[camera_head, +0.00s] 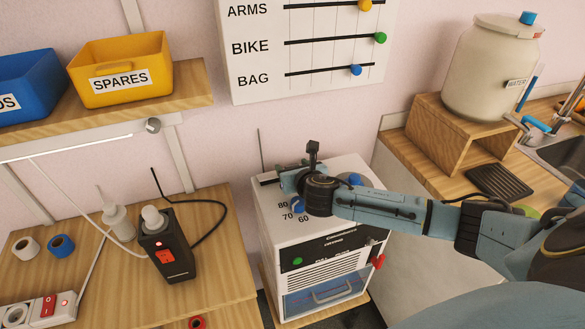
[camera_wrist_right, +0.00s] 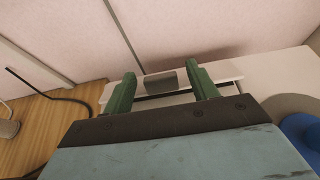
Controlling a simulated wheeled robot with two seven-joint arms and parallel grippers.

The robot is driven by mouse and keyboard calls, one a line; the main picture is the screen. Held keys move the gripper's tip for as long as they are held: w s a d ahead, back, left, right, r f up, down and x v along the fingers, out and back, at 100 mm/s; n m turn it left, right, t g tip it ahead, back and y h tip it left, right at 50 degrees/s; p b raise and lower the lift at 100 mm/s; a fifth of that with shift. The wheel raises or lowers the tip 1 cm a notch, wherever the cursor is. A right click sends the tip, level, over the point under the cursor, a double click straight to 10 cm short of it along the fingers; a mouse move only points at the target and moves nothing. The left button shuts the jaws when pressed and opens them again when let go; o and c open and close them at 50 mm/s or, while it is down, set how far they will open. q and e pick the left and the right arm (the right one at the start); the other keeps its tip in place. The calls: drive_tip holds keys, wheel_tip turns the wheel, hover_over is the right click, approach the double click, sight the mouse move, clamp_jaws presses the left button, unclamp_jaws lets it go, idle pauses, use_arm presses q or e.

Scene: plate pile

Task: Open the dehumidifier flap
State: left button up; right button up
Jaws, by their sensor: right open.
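The dehumidifier (camera_head: 330,237) is a white box with a dark front panel, standing on a low wooden base between two counters. Its top also shows in the right wrist view (camera_wrist_right: 225,73), with a pale strip, a dark slit and a small grey tab (camera_wrist_right: 160,84) at the far edge. I cannot tell whether this strip is the flap or whether it is raised. My right gripper (camera_head: 289,180) is over the dehumidifier's top. In the right wrist view, its green fingers (camera_wrist_right: 163,77) are open, with the tab between them in the picture; contact is unclear. My left gripper is out of view.
A blue knob (camera_head: 355,179) sits on the dehumidifier's top, and a red part (camera_head: 378,262) juts from its right side. A black device with a red switch (camera_head: 165,256) and cables are on the left counter. A wooden stand (camera_head: 433,122) bears a water jar (camera_head: 490,73).

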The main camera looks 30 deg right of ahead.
drive_tip(key=shift+w+f, duration=0.15)
drive_tip(key=shift+w, duration=0.2)
drive_tip(key=c, duration=1)
drive_tip(key=shift+d+r+p, duration=0.1)
drive_tip(key=shift+r+p, duration=0.1)
drive_tip(key=shift+p, duration=0.45)
drive_tip(key=w+g+p, duration=0.1)
drive_tip(key=p, duration=0.5)
drive_tip(key=r+g+p, duration=0.1)
drive_tip(key=g+p, duration=0.1)
drive_tip(key=p, duration=0.3)
drive_tip(key=shift+w+d+r+g+y+p, duration=0.15)
drive_tip(key=shift+w+r+g+y+p, duration=0.15)
drive_tip(key=shift+w+y+p, duration=0.1)
drive_tip(key=shift+w+g+p, duration=0.2)
drive_tip(key=shift+g+p, duration=0.3)
drive_tip(key=shift+p, duration=0.15)
drive_tip(key=shift+w+d+f+g+y+p, duration=0.15)
drive_tip(key=shift+w+g+y+p, duration=0.15)
drive_tip(key=shift+g, duration=0.3)
